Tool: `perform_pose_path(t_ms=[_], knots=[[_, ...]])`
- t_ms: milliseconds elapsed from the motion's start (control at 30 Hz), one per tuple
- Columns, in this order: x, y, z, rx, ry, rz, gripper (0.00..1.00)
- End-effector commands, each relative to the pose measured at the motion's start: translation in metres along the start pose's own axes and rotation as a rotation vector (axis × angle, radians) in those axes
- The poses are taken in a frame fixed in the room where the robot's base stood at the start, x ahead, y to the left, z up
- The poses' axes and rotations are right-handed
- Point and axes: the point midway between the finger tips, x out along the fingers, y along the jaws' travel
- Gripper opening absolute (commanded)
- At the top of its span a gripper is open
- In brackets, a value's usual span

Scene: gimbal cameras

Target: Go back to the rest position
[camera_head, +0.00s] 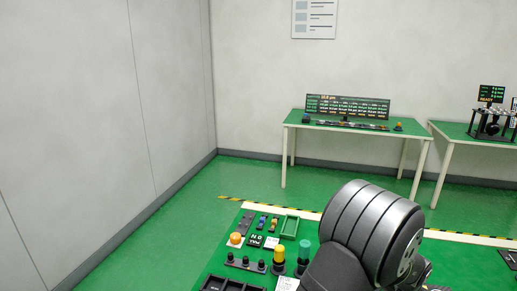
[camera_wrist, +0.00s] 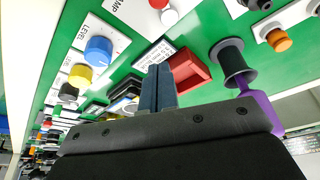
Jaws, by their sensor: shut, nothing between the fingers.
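My gripper (camera_wrist: 158,88) shows in the wrist view as two dark blue fingers side by side, closed together with nothing between them. It is over a green worktop (camera_wrist: 125,65), close to a red block-like holder (camera_wrist: 188,68) and a white printed label; whether it touches either cannot be told. In the head view, my dark arm covers the right part of the front green table (camera_head: 218,262), and the gripper itself is hidden there.
The wrist view shows a blue knob (camera_wrist: 98,48), a yellow knob (camera_wrist: 80,75), a black spool (camera_wrist: 232,62), a purple part (camera_wrist: 262,110) and an orange button (camera_wrist: 278,40). In the head view, a yellow-topped post (camera_head: 279,256) stands by my arm; another table (camera_head: 350,133) is behind. Floor at left is clear.

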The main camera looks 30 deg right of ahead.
Motion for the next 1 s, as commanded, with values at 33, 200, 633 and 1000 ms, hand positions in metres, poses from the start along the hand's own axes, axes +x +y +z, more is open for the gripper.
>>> perform_pose_path(t_ms=[33, 200, 633, 1000], knots=[[0.001, 0.0, 0.0, -0.024, -0.004, -0.008, 0.0], [0.001, -0.002, 0.001, -0.111, -0.009, -0.037, 0.0], [0.001, -0.009, -0.001, -0.338, -0.001, -0.118, 0.0], [-0.032, -0.007, -0.003, -0.43, 0.014, -0.15, 0.0]])
